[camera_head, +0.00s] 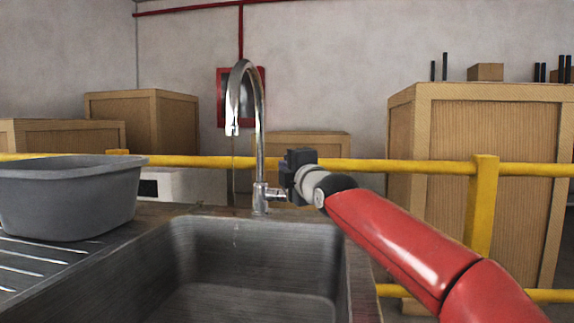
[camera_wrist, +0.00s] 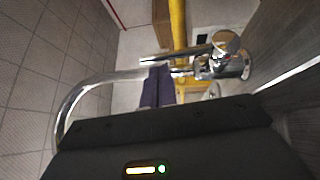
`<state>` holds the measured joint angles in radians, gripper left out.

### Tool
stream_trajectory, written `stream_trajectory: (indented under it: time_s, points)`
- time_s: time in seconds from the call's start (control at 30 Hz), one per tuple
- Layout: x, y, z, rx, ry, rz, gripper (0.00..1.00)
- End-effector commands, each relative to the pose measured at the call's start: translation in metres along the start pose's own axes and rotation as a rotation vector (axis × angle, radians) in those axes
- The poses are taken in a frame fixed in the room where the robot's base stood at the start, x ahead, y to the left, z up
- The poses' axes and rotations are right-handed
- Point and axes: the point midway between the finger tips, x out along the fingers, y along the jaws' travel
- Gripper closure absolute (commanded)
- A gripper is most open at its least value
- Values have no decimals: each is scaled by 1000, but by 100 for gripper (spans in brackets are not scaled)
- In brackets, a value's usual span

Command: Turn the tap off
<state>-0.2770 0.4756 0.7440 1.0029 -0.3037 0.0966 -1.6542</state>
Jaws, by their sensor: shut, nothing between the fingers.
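The chrome tap (camera_head: 260,130) stands upright at the back of the sink, its curved spout over the basin. A thin stream (camera_head: 234,165) hangs below the spout. Its side handle (camera_head: 276,194) is low on the right of the tap body. My gripper (camera_head: 285,175) is shut and empty, just right of the tap and close to the handle; whether they touch is unclear. In the wrist view the tap (camera_wrist: 100,78) lies sideways, with a slim lever (camera_wrist: 185,53) by its round knob. My dark fingers (camera_wrist: 157,88) appear next to the tap's neck.
The metal sink (camera_head: 190,262) is below the tap, with a grey tub (camera_head: 65,195) on the drainer at left. A yellow rail (camera_head: 400,166) runs behind. Wooden crates (camera_head: 480,190) stand beyond it.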

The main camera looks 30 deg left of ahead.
Motion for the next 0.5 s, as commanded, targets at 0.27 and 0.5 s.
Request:
stream_trajectory:
  time_s: [0.27,0.5]
  points:
    - [1,0,1,0,0,0,100]
    - [5,7,5,12,0,-22,100]
